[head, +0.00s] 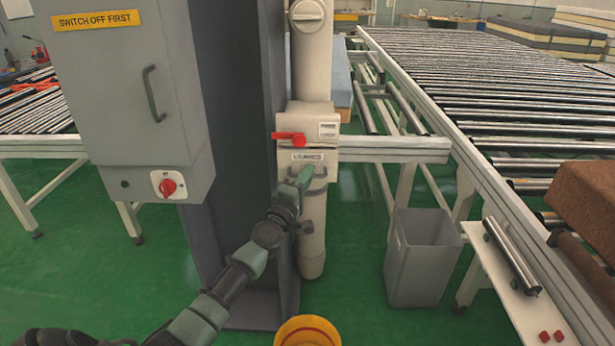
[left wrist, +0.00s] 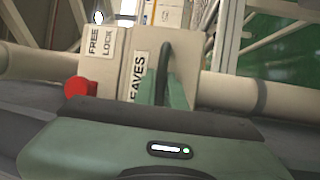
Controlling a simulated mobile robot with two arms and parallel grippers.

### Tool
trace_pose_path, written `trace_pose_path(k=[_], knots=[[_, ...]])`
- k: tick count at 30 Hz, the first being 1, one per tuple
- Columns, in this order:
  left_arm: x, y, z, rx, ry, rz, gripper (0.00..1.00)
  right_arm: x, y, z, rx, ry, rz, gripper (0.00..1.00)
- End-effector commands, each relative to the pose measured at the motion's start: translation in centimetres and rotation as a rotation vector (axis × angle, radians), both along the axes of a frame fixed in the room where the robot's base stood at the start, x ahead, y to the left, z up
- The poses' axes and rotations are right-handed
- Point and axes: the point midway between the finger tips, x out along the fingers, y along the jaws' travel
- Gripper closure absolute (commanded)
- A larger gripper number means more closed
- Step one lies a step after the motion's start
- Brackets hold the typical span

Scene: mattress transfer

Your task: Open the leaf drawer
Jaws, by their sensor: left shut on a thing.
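The leaf drawer (head: 325,158) is a cream box on the white vertical pipe, below a red lever (head: 287,137). Its label reads "LEAVES" in the left wrist view (left wrist: 138,77). A dark curved handle (left wrist: 164,62) stands out from its front. My left gripper (head: 302,178) is at this handle, its green fingers (left wrist: 175,92) shut on it. The red lever lies sideways, pointing left, and its red end shows beside the "FREE LOCK" label (left wrist: 101,42). The fingers hide part of the handle. I cannot tell whether the drawer is pulled out at all. My right gripper is not in view.
A grey cabinet (head: 125,90) with a red switch hangs at left beside a dark column (head: 235,120). A grey bin (head: 420,262) and a roller conveyor (head: 480,90) stand at right. A yellow-rimmed container (head: 308,328) is low in front. Green floor is free between.

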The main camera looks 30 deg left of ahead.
Motion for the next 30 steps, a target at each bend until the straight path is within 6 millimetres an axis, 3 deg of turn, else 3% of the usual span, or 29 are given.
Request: trace_pose_path(k=[8, 21, 30], knots=[[-1.9, -1.2, 0.0, -0.003, 0.006, -0.002, 1.00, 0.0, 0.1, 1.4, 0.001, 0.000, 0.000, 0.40], [-10.0, -6.2, 0.0, -0.002, 0.006, -0.003, 1.00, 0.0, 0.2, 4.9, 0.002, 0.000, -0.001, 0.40], [-13.8, -8.5, -0.1, -0.001, 0.003, -0.002, 1.00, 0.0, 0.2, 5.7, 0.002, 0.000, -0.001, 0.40]])
